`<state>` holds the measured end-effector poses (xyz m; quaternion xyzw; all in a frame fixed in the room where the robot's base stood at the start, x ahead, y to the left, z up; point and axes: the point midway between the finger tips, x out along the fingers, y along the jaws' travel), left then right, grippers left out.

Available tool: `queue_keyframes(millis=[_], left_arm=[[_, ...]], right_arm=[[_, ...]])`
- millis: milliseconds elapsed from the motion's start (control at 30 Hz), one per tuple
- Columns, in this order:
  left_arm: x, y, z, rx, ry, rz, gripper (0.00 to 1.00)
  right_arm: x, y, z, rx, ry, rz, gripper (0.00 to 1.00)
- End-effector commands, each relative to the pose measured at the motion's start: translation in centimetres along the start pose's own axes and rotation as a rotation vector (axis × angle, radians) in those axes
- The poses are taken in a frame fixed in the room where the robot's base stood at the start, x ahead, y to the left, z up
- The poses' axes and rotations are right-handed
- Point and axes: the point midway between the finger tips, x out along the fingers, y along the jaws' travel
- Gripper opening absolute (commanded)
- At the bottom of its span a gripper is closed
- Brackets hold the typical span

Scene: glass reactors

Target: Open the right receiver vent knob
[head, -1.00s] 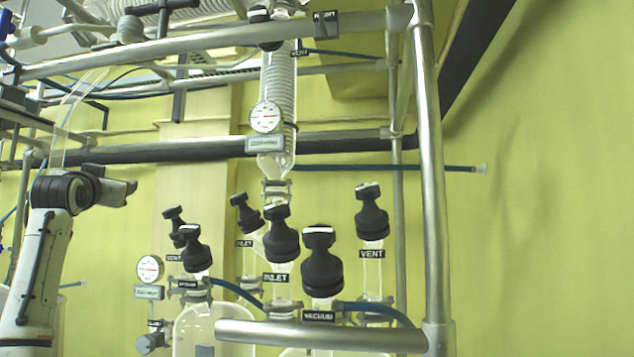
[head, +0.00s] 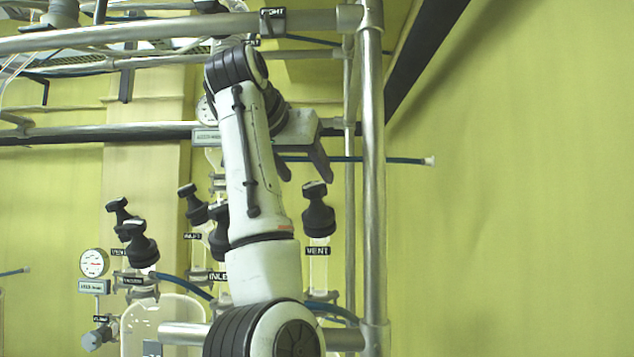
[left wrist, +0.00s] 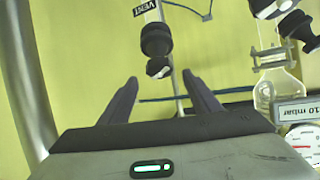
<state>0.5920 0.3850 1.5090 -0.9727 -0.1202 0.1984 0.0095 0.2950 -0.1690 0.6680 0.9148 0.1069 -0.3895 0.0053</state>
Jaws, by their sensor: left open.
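The right receiver vent knob (head: 318,212) is a black knob with a white-marked top, standing upright on a clear glass neck above a VENT label (head: 317,251). In the left wrist view the knob (left wrist: 156,42) appears upside down, just beyond the fingertips, with part of the VENT label (left wrist: 145,6) at the top edge. My left gripper (head: 303,172) is open and empty just above the knob, its fingers pointing down. In the left wrist view its fingers (left wrist: 160,80) are spread to either side below the knob, apart from it. My right gripper is not in view.
Other black knobs (head: 138,243) (head: 190,205) stand to the left. A steel frame post (head: 372,200) rises close on the right. A blue hose (head: 390,160) runs behind the gripper. My left arm hides the vacuum knob area and part of the condenser.

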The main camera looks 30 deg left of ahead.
Motion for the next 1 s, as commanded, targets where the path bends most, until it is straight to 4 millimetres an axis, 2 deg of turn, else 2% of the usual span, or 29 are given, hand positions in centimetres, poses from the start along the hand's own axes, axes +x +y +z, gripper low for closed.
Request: queue_keyframes(millis=[100, 300, 500, 733, 900, 1000], left_arm=[[2.4, 0.0, -0.1, 0.001, -0.005, 0.001, 0.57], [5.2, 0.0, -0.1, 0.001, -0.002, 0.0, 0.57], [6.3, 0.0, 0.0, 0.0, 0.0, 0.0, 0.57], [6.4, 0.0, 0.0, 0.0, 0.001, 0.0, 0.57], [6.3, 0.0, 0.0, 0.0, 0.001, 0.0, 0.29], [6.3, 0.0, 0.0, 0.0, 0.001, 0.0, 0.16]], right_arm=[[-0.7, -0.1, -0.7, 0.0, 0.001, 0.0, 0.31], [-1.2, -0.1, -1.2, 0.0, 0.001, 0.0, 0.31], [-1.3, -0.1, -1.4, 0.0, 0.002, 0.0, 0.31], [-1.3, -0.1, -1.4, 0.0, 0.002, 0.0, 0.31], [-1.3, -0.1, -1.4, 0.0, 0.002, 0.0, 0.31], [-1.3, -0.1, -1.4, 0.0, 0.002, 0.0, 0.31]])
